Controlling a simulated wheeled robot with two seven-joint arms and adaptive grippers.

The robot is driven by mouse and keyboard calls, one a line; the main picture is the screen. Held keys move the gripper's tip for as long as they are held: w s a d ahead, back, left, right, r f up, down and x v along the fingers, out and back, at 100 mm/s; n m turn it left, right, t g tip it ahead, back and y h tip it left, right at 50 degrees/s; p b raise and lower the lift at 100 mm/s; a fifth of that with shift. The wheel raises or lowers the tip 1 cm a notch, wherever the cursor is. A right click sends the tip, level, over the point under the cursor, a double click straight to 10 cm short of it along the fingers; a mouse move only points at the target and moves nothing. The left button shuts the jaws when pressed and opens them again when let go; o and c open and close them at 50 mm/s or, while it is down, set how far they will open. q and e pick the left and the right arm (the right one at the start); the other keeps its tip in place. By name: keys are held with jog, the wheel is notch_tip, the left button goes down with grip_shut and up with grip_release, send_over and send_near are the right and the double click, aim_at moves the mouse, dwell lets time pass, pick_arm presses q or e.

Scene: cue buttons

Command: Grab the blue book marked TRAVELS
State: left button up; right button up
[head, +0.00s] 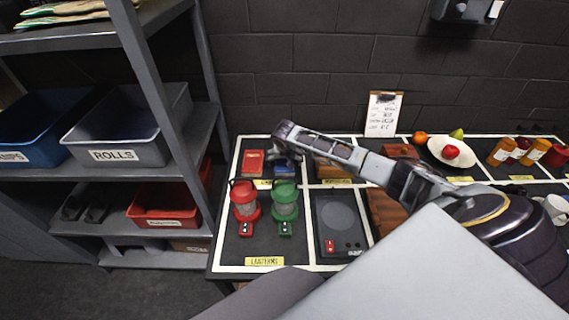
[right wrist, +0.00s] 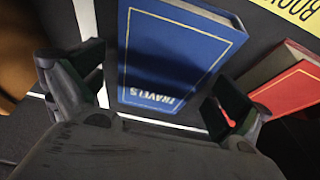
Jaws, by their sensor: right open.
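The blue book (right wrist: 175,55) marked TRAVELS lies flat on the dark table, large in the right wrist view, with its white lettering nearest the gripper. In the head view the blue book (head: 284,170) shows only in part under my right gripper. My right gripper (right wrist: 155,80) is open, with one finger on each side of the book's near end. No grip on the book shows; whether the fingers touch it I cannot tell. In the head view the right gripper (head: 287,155) is over the book at the table's back left. My left gripper is not in view.
A red book (head: 252,162) lies close to the left of the blue one. Grey shelving (head: 165,90) stands left of the table.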

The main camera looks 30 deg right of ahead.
jog(key=shift+w+f, duration=0.1)
jog(key=shift+f, duration=0.15)
dwell(0.3)
jog(key=c, duration=1.2)
